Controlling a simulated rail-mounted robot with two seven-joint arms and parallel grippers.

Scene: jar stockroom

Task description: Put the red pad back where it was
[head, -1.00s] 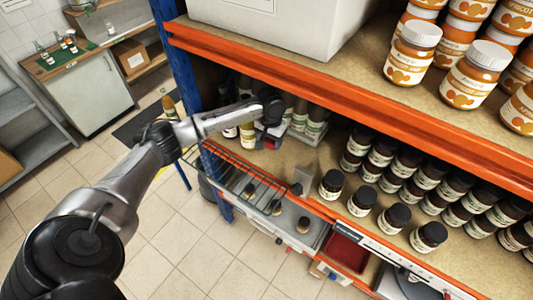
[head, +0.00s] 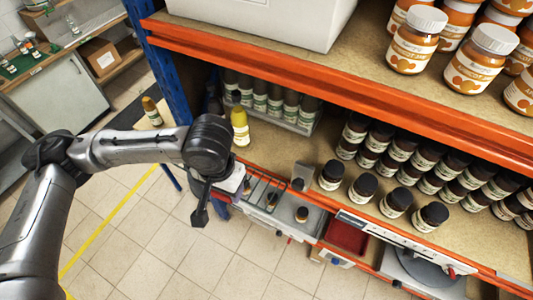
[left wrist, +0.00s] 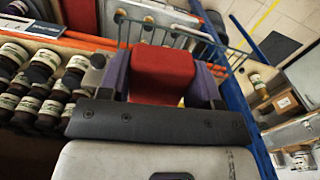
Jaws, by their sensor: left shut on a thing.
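The red pad (left wrist: 163,72) is a red block, seen in the left wrist view between the purple-grey fingers of my left gripper (left wrist: 163,88). The gripper is shut on it. In the head view my left wrist hangs in front of the lower shelf's left end, by the blue upright, and hides the fingers and the pad. My right gripper is in neither view.
A yellow-capped bottle (head: 240,127) stands at the shelf's left front, before a tray of several bottles. Dark-lidded jars (head: 331,175) fill the shelf to the right. A wire basket (head: 262,190) and a red tray (head: 347,237) hang along the front edge. The aisle floor (head: 150,240) is clear.

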